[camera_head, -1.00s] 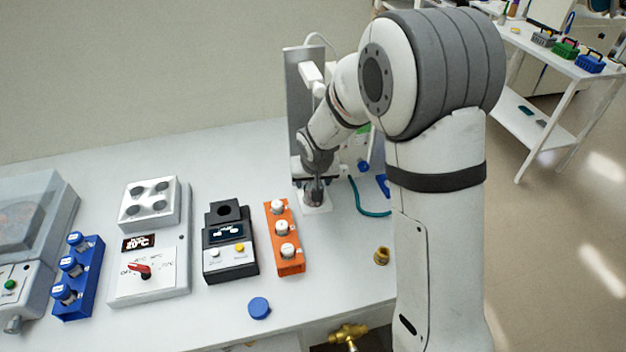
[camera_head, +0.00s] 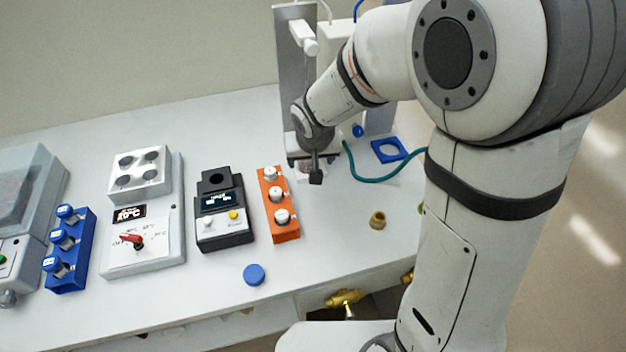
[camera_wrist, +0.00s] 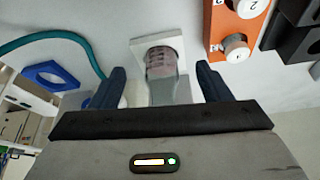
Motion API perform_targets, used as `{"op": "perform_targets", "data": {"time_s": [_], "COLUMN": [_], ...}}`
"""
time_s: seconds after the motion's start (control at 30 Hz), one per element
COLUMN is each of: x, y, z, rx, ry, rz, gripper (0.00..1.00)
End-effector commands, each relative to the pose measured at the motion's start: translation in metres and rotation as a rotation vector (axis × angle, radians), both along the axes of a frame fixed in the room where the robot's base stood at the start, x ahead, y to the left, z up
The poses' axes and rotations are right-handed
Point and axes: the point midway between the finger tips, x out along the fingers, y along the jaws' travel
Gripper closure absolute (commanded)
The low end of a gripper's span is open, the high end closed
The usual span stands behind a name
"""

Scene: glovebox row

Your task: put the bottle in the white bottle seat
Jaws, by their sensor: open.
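The bottle (camera_wrist: 161,62) is clear with pinkish contents. In the wrist view it stands on the white bottle seat (camera_wrist: 174,42), a square plate on the bench.
An orange rack (camera_head: 288,238) with white-capped vials stands left of the seat. A blue square seat (camera_head: 376,143) and a teal hose (camera_head: 372,180) lie to the right. A brass-coloured ring (camera_head: 377,219) and a blue cap (camera_head: 254,274) lie nearer the front edge.

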Motion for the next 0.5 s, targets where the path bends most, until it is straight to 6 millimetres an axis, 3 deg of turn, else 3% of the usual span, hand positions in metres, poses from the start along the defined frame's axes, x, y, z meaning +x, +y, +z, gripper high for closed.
{"op": "perform_targets", "data": {"time_s": [0.2, 0.5], "x": [-0.037, -0.056], "y": [-0.005, -0.007], "z": [-0.002, 0.0], "rx": [0.0, 0.0], "ry": [-0.002, -0.001], "rz": [0.002, 0.0], "gripper": [0.29, 0.29]}}
